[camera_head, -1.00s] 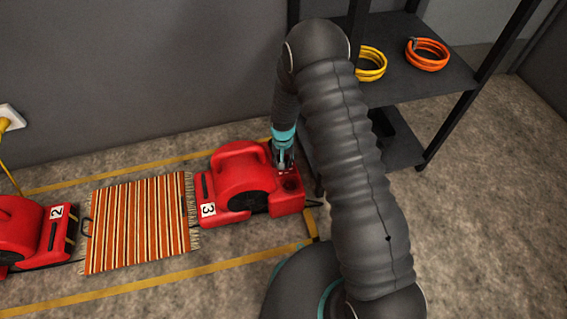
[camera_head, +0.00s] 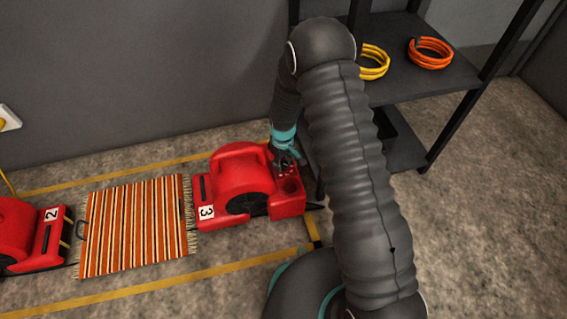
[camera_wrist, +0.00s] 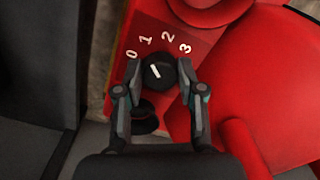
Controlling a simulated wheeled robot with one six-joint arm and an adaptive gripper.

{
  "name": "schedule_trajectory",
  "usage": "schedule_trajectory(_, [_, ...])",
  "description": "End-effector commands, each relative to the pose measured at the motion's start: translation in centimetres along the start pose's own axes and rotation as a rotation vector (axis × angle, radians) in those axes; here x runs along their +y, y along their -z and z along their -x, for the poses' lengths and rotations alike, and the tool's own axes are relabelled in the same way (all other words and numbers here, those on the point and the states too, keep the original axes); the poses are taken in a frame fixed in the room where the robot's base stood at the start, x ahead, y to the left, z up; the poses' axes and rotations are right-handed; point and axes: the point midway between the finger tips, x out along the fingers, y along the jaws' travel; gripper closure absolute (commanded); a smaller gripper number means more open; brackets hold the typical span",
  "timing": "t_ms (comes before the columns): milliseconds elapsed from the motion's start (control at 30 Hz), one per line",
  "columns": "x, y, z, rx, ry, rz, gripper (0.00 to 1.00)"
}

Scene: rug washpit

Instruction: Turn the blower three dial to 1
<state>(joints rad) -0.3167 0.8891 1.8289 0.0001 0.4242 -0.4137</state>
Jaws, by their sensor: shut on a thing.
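The red blower three (camera_head: 240,180), labelled 3, stands on the floor in the head view. Its black dial (camera_wrist: 157,74) shows in the wrist view, on a dark red panel marked 0, 1, 2 and 3. The dial's white line slants to the upper left, on the side of 0 and 1; I cannot tell exactly which mark it meets. My gripper (camera_wrist: 158,66) is shut on the dial, one finger on its left side and one on its right. In the head view my gripper (camera_head: 284,162) is over the blower's right end and hides the dial.
A striped rug (camera_head: 135,226) lies left of the blower, with red blower two (camera_head: 25,235) beyond it. A dark shelf (camera_head: 420,85) with a yellow coil (camera_head: 375,63) and an orange coil (camera_head: 430,52) stands behind my arm. Yellow tape (camera_head: 220,270) marks the floor.

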Motion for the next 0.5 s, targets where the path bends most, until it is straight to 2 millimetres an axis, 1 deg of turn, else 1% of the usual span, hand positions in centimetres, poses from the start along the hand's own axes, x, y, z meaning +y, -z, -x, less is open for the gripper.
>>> schedule_trajectory(500, [0.07,0.09,0.03,0.003,-0.001,0.03,0.96])
